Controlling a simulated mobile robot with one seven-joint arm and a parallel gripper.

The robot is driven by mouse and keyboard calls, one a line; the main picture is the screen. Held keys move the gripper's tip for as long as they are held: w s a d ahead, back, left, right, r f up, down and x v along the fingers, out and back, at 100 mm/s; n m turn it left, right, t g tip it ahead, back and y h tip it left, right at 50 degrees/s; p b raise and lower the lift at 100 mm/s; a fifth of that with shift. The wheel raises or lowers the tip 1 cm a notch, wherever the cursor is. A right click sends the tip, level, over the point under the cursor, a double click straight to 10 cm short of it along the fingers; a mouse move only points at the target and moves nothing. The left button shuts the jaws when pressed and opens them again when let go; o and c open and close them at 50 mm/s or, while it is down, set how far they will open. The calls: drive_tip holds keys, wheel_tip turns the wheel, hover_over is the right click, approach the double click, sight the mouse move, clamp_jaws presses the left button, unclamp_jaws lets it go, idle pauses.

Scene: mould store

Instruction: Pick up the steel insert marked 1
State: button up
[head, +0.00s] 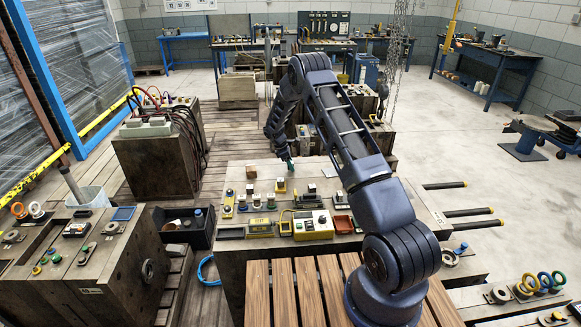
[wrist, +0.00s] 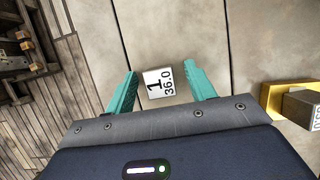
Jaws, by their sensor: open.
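The steel insert marked 1 (wrist: 159,83) is a small pale block with "1" and "36.0" in black on its upper face. In the wrist view it lies on the tan worktop between the two teal fingers of my gripper (wrist: 160,88), slightly tilted in the picture. The fingers stand open with a gap on each side of it. In the head view my gripper (head: 289,164) is over the far part of the worktop (head: 232,177), and I cannot make out the insert there. How high the fingers are above the worktop is unclear.
A yellow holder (wrist: 286,96) with a grey marked block (wrist: 304,108) sits close on the right in the wrist view.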

clamp_jaws()
drive_tip(key=shift+r, duration=0.1)
drive_tip(key=shift+r, duration=0.1)
